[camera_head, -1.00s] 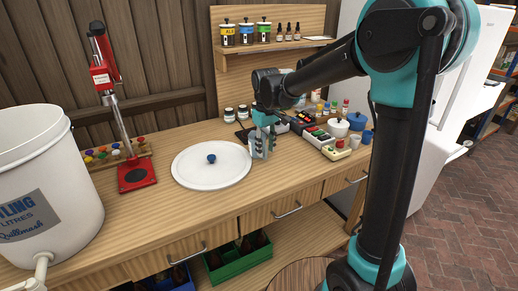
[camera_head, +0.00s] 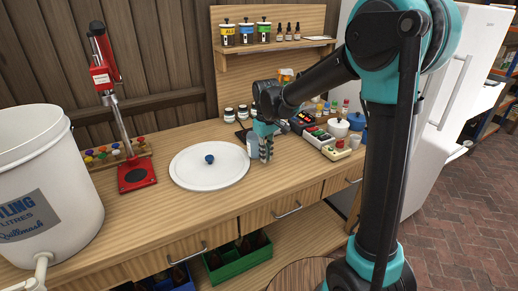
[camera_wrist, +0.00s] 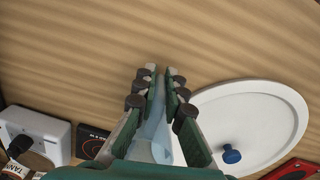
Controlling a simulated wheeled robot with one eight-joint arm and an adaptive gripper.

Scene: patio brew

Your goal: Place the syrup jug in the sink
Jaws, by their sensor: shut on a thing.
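My gripper (camera_head: 265,156) is low over the wooden counter, just right of the round white lid. In the wrist view my gripper (camera_wrist: 159,76) has its two dark green fingers close around a pale bluish, clear vessel (camera_wrist: 153,143). The vessel (camera_head: 253,146) also shows as a pale shape at the fingers' left side in the head view. It is partly hidden by the fingers. I cannot tell for sure that it is the syrup jug, or whether it touches the counter. No sink can be made out in either view.
The white lid (camera_head: 190,169) with a blue knob lies to the left. A red bottle capper (camera_head: 137,173) and a white bucket (camera_head: 45,200) stand farther left.

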